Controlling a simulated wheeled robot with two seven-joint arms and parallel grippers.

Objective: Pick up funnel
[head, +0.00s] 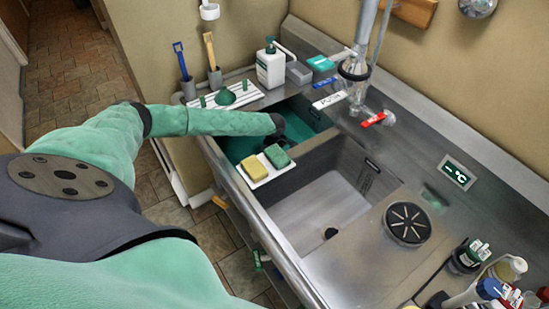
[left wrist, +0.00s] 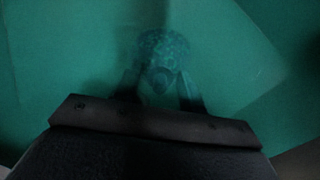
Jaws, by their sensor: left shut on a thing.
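My left arm reaches into the left basin, which holds dark green water (head: 240,147). My left gripper (left wrist: 162,84) shows in the left wrist view with its fingers in the murky water. It is shut on a dim, round, speckled teal thing (left wrist: 163,47); the water blurs it, and I cannot tell whether it is a funnel. In the head view its fingertips are hidden. A green dome-shaped piece (head: 225,97) sits on the white drying rack (head: 252,96) behind the basin; I cannot tell whether it is a funnel. My right gripper is not in view.
A white tray (head: 262,182) with a yellow sponge (head: 255,166) and a green sponge (head: 277,155) lies beside the left basin. The right basin (head: 325,205) looks empty. A soap bottle (head: 270,66) and a faucet (head: 354,68) stand behind. Several bottles crowd the lower right.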

